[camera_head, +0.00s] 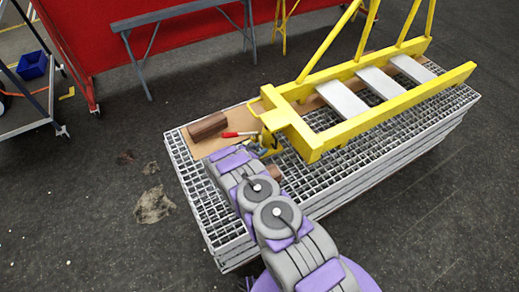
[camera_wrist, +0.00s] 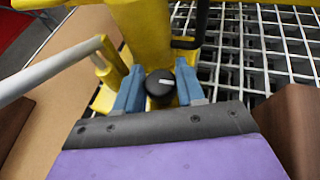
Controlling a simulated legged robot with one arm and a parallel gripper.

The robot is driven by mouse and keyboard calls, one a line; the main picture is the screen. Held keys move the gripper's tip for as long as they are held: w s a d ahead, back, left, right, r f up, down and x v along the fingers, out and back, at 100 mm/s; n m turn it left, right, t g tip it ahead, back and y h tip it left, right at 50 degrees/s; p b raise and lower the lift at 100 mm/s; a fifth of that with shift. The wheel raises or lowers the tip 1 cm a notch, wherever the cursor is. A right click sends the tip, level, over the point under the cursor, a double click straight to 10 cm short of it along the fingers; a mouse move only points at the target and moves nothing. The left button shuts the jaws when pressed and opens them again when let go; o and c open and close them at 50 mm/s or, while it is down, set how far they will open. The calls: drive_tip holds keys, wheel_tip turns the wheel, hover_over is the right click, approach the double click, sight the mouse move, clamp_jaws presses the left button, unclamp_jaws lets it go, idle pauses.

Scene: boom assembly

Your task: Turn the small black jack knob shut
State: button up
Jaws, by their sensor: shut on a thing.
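The small black jack knob (camera_wrist: 160,84) shows in the wrist view, round with a white mark on its top. My gripper (camera_wrist: 160,88) has its two blue fingers on either side of the knob and is shut on it. Yellow jack parts (camera_wrist: 150,30) stand just beyond the knob. In the head view my gripper (camera_head: 262,150) is at the near end of the yellow boom frame (camera_head: 312,140), and the knob is too small or hidden to make out there.
The boom lies on a stack of metal gratings (camera_head: 215,212) with a brown board on top. A brown wooden block (camera_head: 208,126) and a red-handled tool (camera_head: 236,134) lie left of my gripper. Another brown block (camera_wrist: 292,125) is close on the right in the wrist view.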

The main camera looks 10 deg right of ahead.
drive_tip(key=shift+s+f, duration=0.1)
drive_tip(key=shift+f, duration=0.05)
drive_tip(key=o, duration=1)
drive_tip(key=shift+a, duration=0.1)
drive_tip(key=p+v, duration=0.3)
drive_tip(key=v, duration=1.4)
drive_tip(key=shift+a, duration=0.1)
